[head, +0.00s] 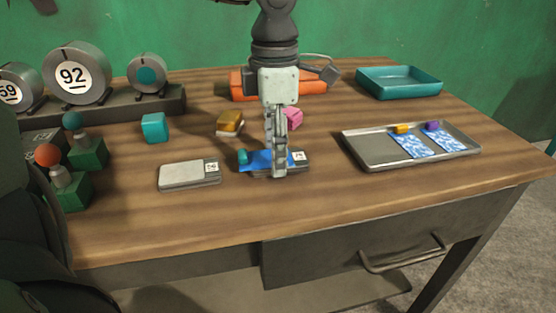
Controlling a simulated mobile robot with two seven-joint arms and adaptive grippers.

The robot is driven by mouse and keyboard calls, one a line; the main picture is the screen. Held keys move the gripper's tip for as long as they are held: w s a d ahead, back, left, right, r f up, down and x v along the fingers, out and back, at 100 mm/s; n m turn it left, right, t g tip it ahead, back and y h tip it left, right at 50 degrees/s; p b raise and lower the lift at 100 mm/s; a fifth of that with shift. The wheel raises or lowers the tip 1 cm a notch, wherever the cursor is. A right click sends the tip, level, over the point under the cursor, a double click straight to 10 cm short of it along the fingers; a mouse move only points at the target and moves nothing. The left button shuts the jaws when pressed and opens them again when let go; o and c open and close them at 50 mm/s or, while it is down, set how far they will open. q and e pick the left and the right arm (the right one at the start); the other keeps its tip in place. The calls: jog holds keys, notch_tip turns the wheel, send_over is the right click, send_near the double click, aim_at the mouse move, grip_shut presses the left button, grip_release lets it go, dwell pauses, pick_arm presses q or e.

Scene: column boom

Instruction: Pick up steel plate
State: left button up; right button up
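A pale grey, flat rectangular plate (183,175) with a small white label at its right end lies on the wooden table, left of centre. A similar labelled slab (299,157) lies to its right, partly covered by a blue piece (255,161) with a small teal block (242,157) at its left end. I cannot tell which slab is the steel plate. My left gripper (279,170) points straight down in front of the blue-covered slab and hides part of it. Its fingers show edge-on, so their opening and any contact are unclear. My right gripper is not visible.
A metal tray (466,152) with patterned blue pieces is at right, a teal tray (400,93) behind it. An orange object (240,84) lies behind my gripper. A teal cube (154,128), yellow-brown block (230,122) and pink block (293,118) stand nearby. The front table strip is clear.

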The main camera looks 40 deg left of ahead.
pick_arm(q)
grip_shut()
jog(key=shift+w, duration=0.1)
jog(key=shift+r, duration=0.1)
